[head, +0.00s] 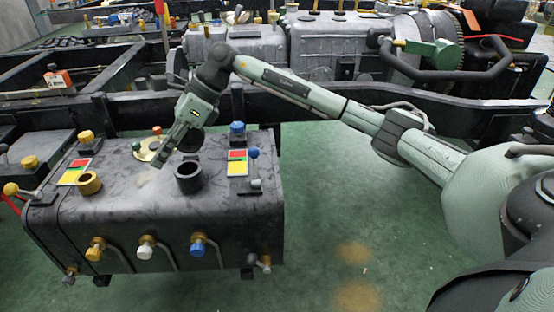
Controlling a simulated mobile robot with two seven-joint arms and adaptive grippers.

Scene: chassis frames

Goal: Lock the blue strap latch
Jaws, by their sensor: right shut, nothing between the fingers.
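The blue strap latch (198,246) is on the front face of the dark tank (130,220), rightmost of three coloured latches. A curved strap or rod runs down beside it. Whether it is locked cannot be told at this size. My right gripper (165,152) reaches in from the right and points down over the tank top. Its fingers are shut and empty, near the open black filler neck (188,178), and apart from the blue latch, which is lower and nearer the camera. My left gripper is not in view.
A white latch (146,248) and a yellow latch (96,250) sit left of the blue one. A blue-knobbed lever (254,155) and a blue cap (237,129) stand at the tank's right. Black chassis rails run behind. Green floor (340,220) right of the tank is clear.

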